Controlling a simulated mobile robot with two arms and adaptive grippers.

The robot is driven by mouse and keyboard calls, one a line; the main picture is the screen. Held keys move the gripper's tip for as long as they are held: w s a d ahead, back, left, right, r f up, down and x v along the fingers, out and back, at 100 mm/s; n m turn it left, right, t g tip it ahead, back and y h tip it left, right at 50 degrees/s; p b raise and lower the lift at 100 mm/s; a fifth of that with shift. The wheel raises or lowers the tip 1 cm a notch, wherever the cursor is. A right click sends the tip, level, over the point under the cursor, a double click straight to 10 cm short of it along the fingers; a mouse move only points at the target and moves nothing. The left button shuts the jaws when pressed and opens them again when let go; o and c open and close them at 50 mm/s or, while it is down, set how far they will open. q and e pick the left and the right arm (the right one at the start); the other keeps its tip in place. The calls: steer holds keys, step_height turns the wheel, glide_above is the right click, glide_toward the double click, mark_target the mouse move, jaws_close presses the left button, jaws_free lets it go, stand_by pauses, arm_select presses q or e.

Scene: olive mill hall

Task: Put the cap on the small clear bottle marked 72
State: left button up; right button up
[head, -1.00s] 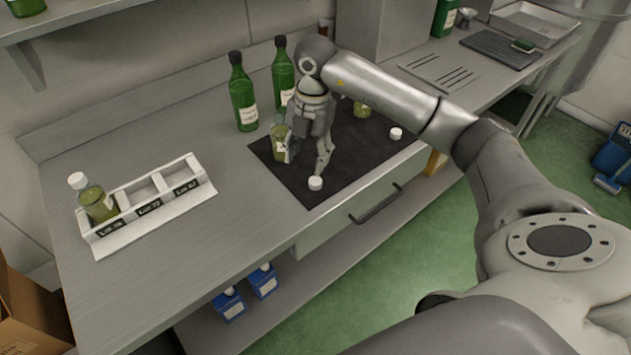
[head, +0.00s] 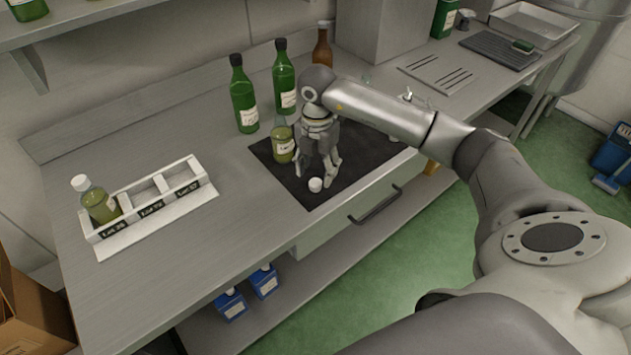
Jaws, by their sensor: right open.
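A small clear bottle of yellow-green oil (head: 283,147) stands upright and uncapped at the left of the dark mat (head: 309,199). Its label is too small to read, so I cannot tell if it is marked 72. A white cap (head: 315,185) lies near the mat's front edge. My right gripper (head: 318,172) points down over the mat, open and empty, just right of the bottle. Its fingertips are close to the cap, behind or above it; I cannot tell whether they touch. My left gripper is not in view.
A white rack (head: 150,228) with lot labels stands left, holding a capped bottle (head: 98,203) in its left slot; two slots are empty. Green bottles (head: 243,97) and a brown bottle (head: 322,46) stand behind the mat. The counter between rack and mat is clear.

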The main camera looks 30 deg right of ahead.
mark_target(315, 183)
steer(key=f, duration=0.1)
steer(key=f+p, duration=0.1)
steer(key=f, duration=0.1)
steer(key=f+p, duration=0.1)
steer(key=shift+w+a+f, duration=0.1)
steer(key=shift+w+f, duration=0.25)
steer(key=shift+f, duration=0.3)
steer(key=c, duration=0.8)
